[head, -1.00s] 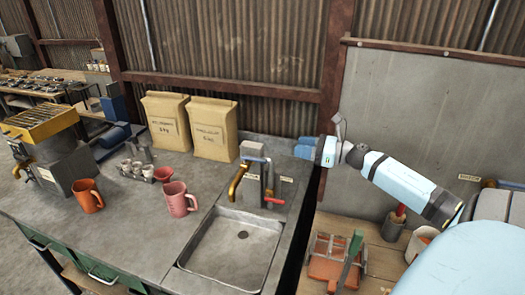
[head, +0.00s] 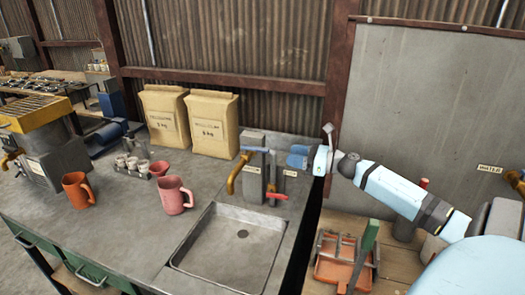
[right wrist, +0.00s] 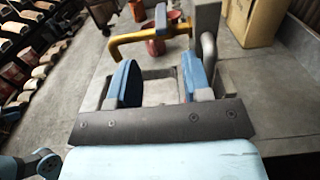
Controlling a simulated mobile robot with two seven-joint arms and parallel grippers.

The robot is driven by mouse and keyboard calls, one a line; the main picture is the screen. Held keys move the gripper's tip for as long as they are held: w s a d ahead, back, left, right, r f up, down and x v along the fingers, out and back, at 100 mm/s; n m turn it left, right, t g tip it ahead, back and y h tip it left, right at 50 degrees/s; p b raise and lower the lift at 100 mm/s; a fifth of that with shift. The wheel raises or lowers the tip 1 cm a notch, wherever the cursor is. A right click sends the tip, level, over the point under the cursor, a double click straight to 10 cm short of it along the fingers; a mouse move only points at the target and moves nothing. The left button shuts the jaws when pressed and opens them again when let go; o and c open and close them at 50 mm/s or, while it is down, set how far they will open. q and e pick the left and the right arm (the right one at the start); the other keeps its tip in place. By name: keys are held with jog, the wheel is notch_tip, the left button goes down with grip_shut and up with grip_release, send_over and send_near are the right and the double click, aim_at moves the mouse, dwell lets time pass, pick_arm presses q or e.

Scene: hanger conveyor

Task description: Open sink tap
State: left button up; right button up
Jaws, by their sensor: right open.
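The sink tap (head: 253,170) stands behind the sink basin (head: 237,240). It has a grey body, a curved brass spout (head: 233,178), a blue lever (head: 255,149) on top and a red handle (head: 277,195) at its right. My right gripper (head: 294,160) is just right of the tap at about lever height, apart from it. In the right wrist view, my blue fingers (right wrist: 160,82) are spread with nothing between them. The brass spout (right wrist: 140,40) and blue lever (right wrist: 160,18) show beyond the fingers. My left gripper is not in view.
An orange mug (head: 76,190), a pink mug (head: 172,196) and a cup rack (head: 130,165) stand left of the sink. Two paper bags (head: 212,125) stand at the back wall. A coffee machine (head: 45,140) is far left. An orange tool (head: 335,265) lies on the wooden bench.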

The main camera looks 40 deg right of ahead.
aim_at(262, 149)
jog(key=p+x, duration=0.2)
jog(key=x, duration=0.7)
jog(key=shift+w+a, duration=0.1)
jog(key=shift+w, duration=0.2)
jog(key=shift+w+a+f, duration=0.1)
jog(key=shift+w+a, duration=0.2)
jog(key=shift+w, duration=0.2)
jog(key=shift+c, duration=0.3)
grip_shut()
